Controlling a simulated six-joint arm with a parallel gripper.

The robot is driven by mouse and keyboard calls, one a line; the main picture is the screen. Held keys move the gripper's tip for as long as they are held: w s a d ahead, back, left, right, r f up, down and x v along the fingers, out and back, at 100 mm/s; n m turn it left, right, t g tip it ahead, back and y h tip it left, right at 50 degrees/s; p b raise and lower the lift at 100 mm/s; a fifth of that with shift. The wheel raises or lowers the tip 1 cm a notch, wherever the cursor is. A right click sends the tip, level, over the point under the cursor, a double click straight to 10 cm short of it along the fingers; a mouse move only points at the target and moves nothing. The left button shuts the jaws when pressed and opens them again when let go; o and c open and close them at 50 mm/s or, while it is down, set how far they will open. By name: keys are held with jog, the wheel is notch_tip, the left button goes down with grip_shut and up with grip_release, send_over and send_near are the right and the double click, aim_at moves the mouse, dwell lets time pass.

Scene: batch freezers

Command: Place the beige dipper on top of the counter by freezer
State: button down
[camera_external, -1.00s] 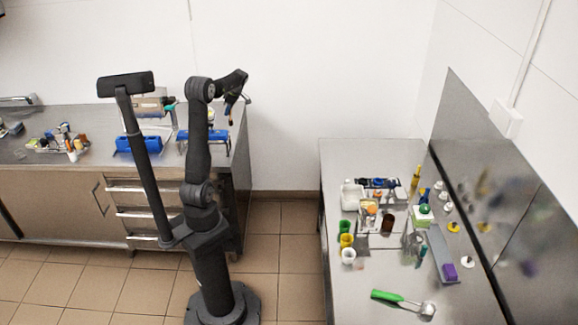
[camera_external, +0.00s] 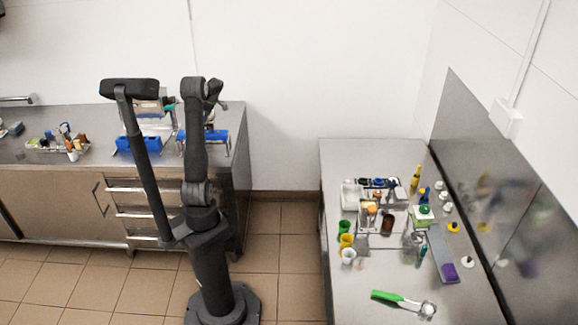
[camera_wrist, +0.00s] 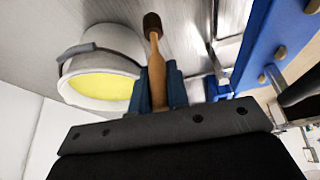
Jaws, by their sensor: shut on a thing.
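My gripper (camera_wrist: 158,88) is shut on the beige dipper (camera_wrist: 156,62), a slim tan stick with a dark brown end. In the wrist view the dipper stands between the fingers, and its brown end points up the picture. In the outside view my gripper is mostly hidden behind my arm, near the back-left counter; the dipper cannot be made out there.
A white pot with yellow contents (camera_wrist: 103,82) is left of the dipper in the wrist view; a blue rack (camera_wrist: 262,50) is at right. Blue holders (camera_external: 138,144) stand on the back-left counter. A green-handled scoop (camera_external: 397,299) lies on the right counter, with bare steel around it.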

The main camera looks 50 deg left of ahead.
jog(key=shift+a+f, duration=0.2)
jog(key=shift+f, duration=1.9)
jog(key=shift+f, duration=0.15)
jog(key=c, duration=1.4)
grip_release()
jog(key=v, duration=1.2)
jog(key=shift+s+r, duration=0.1)
jog(key=shift+r, duration=0.1)
